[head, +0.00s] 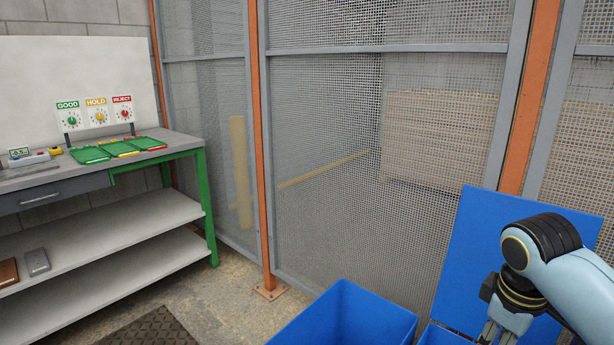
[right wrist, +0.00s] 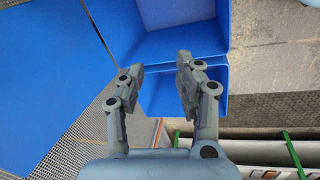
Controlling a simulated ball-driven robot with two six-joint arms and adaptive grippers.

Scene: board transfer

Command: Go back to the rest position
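My right gripper (head: 497,334) is at the lower right of the head view, fingers pointing down and cut off by the bottom edge. In the right wrist view the right gripper (right wrist: 157,72) has its two fingers apart with nothing between them. It is above blue bins; the larger bin (right wrist: 180,14) and a smaller bin (right wrist: 160,102) show beyond and between the fingers. My left gripper is in neither view.
A blue bin (head: 345,312) stands at bottom centre, and an upright blue panel (head: 478,240) is behind my right arm. A workbench (head: 170,152) with green trays (head: 90,154) and GOOD, HOLD and REJECT signs is at left. Mesh fencing (head: 330,120) closes the back.

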